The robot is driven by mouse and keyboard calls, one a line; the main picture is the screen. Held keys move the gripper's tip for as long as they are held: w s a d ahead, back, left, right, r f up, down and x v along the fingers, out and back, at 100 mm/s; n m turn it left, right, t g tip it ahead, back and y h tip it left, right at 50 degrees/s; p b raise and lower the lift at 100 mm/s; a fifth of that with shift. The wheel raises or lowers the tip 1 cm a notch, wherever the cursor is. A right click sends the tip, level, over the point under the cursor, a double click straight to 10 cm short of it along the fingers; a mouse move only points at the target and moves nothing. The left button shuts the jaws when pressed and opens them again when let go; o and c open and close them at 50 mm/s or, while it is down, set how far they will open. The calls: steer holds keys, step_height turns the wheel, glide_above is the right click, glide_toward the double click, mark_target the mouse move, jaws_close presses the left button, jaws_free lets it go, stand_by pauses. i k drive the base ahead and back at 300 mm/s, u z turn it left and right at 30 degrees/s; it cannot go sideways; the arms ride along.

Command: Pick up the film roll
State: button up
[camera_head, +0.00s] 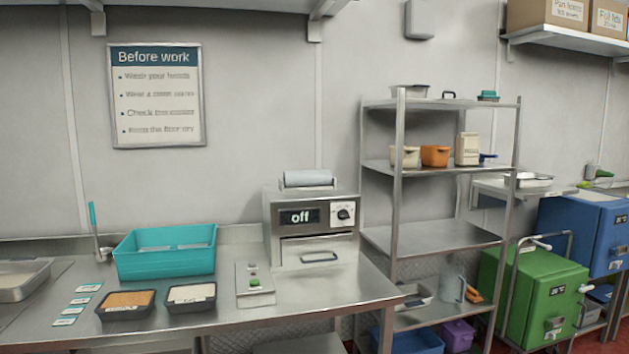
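A grey-white film roll (307,178) lies on its side on top of a steel machine (312,232). The machine has a small display reading "off", a dial and a front handle, and stands on the steel table. My gripper is not in view, so I cannot see whether it is open or shut.
A teal bin (166,252) and two filled black trays, one orange (126,304) and one pale (191,296), stand left of the machine. A control panel (254,284) sits at its front left. A steel shelf rack (421,240) stands to its right. The table's front right is clear.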

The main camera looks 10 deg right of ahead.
mark_target(294, 178)
steer(key=z, duration=4.25)
steer(key=i, duration=0.1)
steer(key=u, duration=2.95)
steer(key=i, duration=2.9)
steer(key=z, duration=0.1)
